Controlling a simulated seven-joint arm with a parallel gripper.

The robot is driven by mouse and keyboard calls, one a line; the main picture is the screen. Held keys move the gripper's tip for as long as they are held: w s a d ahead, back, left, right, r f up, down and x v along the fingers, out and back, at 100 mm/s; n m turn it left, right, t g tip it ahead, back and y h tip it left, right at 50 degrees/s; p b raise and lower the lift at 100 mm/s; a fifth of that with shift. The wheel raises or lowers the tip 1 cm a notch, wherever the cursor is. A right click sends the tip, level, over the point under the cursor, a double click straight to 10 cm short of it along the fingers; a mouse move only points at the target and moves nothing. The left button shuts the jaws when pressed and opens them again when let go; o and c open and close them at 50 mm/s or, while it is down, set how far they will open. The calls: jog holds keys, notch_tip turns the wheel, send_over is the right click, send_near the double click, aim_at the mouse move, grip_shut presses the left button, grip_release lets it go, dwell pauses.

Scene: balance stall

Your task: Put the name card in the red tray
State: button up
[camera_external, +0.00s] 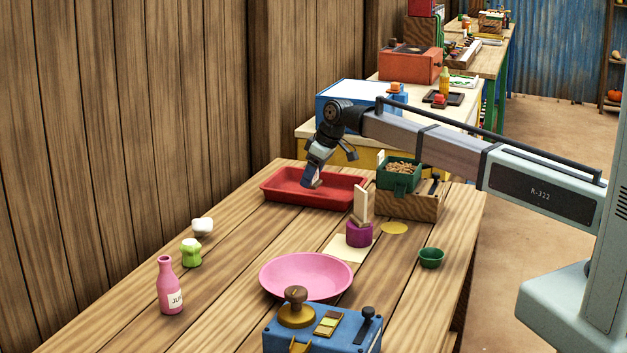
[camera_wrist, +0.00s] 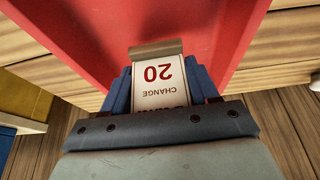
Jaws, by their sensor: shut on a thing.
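The red tray (camera_external: 272,193) lies at the far end of the wooden table and fills much of the wrist view (camera_wrist: 85,35). My gripper (camera_external: 312,184) points down over the tray's inside. In the wrist view, my gripper (camera_wrist: 162,85) is shut on the name card (camera_wrist: 158,93), a cream card with a brown edge or foot at its far end. It shows "20" and "CHANGE" upside down, with more lettering partly hidden by my gripper. I cannot tell whether the card touches the tray floor.
A green box of nuts on a wooden crate (camera_external: 408,207) stands right of the tray. A purple cylinder (camera_external: 359,234) with an upright cream piece stands nearer.

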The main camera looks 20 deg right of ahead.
jog(key=shift+f, duration=1.15)
jog(key=shift+f, duration=0.15)
jog(key=o, duration=1.1)
jog(key=shift+c, duration=0.2)
jog(key=v, duration=1.2)
